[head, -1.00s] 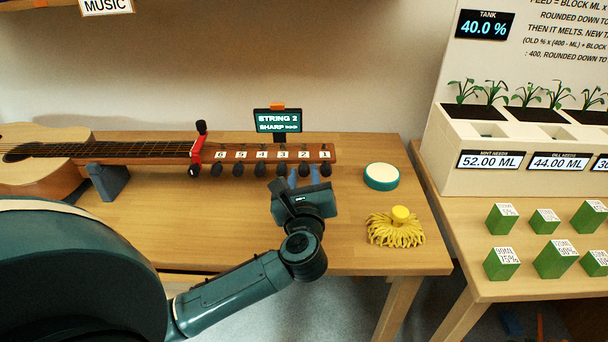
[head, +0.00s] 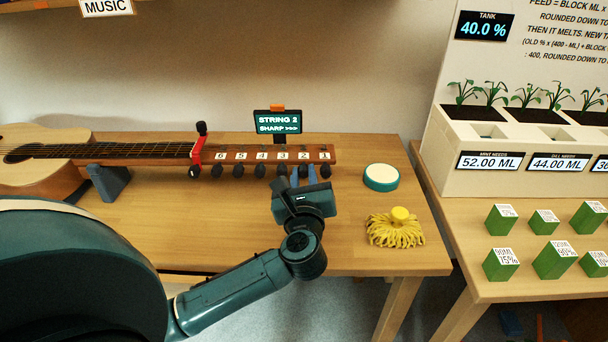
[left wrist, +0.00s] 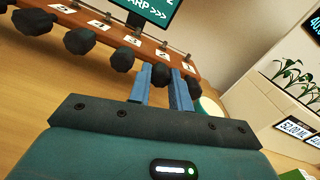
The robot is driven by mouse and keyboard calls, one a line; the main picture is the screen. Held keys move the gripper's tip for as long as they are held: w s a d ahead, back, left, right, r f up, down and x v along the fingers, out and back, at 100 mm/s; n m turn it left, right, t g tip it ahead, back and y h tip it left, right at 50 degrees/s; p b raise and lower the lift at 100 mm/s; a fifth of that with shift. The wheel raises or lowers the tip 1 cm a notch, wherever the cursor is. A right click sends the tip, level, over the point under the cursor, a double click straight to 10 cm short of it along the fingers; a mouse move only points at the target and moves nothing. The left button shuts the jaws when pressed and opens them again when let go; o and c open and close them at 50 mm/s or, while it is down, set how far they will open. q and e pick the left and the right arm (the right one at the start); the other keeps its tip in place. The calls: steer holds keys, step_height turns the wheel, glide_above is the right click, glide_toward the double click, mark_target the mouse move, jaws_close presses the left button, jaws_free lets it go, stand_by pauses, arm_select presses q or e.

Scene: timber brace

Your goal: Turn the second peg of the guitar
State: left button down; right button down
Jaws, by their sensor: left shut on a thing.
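The guitar (head: 120,149) lies on the wooden table, its headstock pointing right. The headstock carries labels 6 to 1 from left to right, with dark pegs along its near edge. My left gripper (head: 303,173) has its blue fingers on either side of the second peg (head: 303,170), under label 2, and is shut on it. In the left wrist view this peg (left wrist: 161,74) shows between the fingers. The tuner screen (head: 278,122) behind the headstock reads "STRING 2 SHARP >>>". My right gripper is not in view.
A red capo (head: 197,150) clamps the neck, which rests on a grey stand (head: 108,181). A white and teal disc (head: 381,177) and a yellow stringy thing (head: 396,230) lie to the right. Green blocks (head: 553,259) and a planter (head: 470,176) stand on the other table.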

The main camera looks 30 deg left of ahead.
arm_select(q)
steer(key=shift+r, duration=0.1)
steer(key=shift+m+p, duration=0.8)
steer(key=shift+p, duration=0.25)
steer(key=shift+r+m+p, duration=0.1)
steer(key=shift+m+p, duration=0.3)
steer(key=shift+p, duration=0.1)
steer(key=m+p, duration=0.3)
steer(key=p, duration=0.1)
steer(key=shift+s+m, duration=0.1)
steer(key=shift+m, duration=0.2)
steer(key=m+p, duration=0.3)
steer(key=shift+m+p, duration=1.1)
steer(key=shift+m, duration=0.1)
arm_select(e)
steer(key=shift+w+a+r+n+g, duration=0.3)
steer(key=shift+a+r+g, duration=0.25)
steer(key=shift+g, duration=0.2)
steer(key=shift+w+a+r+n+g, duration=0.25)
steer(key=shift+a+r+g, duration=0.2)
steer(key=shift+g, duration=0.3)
arm_select(q)
steer(key=shift+f, duration=0.2)
steer(key=c, duration=1.6)
jaws_free()
